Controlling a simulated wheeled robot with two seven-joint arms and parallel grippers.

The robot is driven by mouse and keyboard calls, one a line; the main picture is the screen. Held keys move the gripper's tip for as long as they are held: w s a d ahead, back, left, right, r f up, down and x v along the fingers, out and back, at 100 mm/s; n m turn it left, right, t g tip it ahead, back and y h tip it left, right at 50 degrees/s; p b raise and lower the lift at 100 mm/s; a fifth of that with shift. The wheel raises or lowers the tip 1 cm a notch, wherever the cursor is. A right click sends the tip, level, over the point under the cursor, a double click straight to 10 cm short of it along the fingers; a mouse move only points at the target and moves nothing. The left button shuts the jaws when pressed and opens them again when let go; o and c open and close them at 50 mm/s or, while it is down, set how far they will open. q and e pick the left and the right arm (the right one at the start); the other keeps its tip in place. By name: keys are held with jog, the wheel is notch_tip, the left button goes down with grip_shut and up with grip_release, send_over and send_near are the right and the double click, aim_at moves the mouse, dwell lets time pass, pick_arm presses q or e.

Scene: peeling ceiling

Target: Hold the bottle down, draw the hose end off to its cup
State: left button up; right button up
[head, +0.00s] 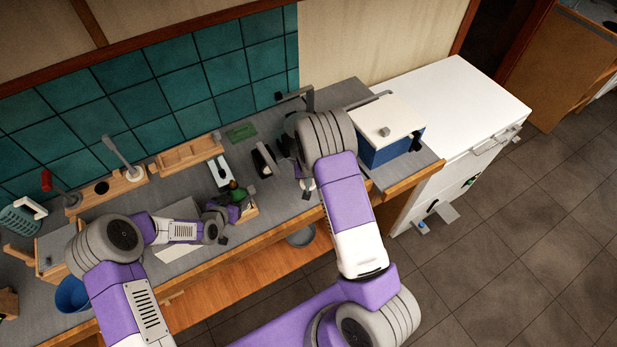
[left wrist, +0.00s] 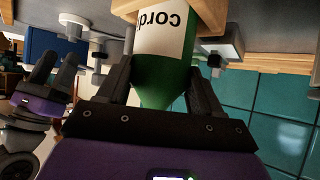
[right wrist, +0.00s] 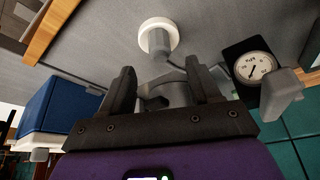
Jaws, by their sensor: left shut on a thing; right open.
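A green bottle (head: 238,194) with a white label stands in a wooden holder (head: 250,211) on the counter. In the left wrist view the bottle (left wrist: 162,75) is between the fingers of my left gripper (left wrist: 160,72), which is shut on it. My right gripper (right wrist: 160,67) is open. Between and beyond its fingers is a grey fitting (right wrist: 165,94) with a thin dark line, perhaps the hose end; I cannot tell surely. A white round piece with a grey stub (right wrist: 158,38) stands beyond the fingertips, apart from them. I cannot make out which thing is the cup.
A dial gauge (right wrist: 252,68) stands beside my right gripper. A blue box with a white lid (head: 385,150) is on the counter's right. Wooden racks (head: 187,154) line the tiled wall. A blue bucket (head: 72,293) is at the left. Bare counter lies around the white piece.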

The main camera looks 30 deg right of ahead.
pick_arm(q)
jog(key=shift+s+a+f, duration=0.1)
jog(key=shift+s+f, duration=0.1)
jog(key=shift+f, duration=0.15)
pick_arm(e)
jog(key=w+d+v, duration=0.1)
jog(key=v, duration=0.7)
jog(key=shift+a+r, duration=0.2)
jog(key=shift+r, duration=0.35)
pick_arm(q)
jog(key=shift+r, duration=0.1)
pick_arm(e)
jog(key=shift+w+f, duration=0.1)
jog(key=shift+f, duration=0.1)
pick_arm(q)
jog(key=o, duration=1.1)
jog(key=shift+c, duration=0.2)
jog(key=o, duration=0.6)
jog(key=shift+w+r, duration=0.1)
jog(key=shift+r, duration=0.15)
jog(key=shift+w, duration=0.1)
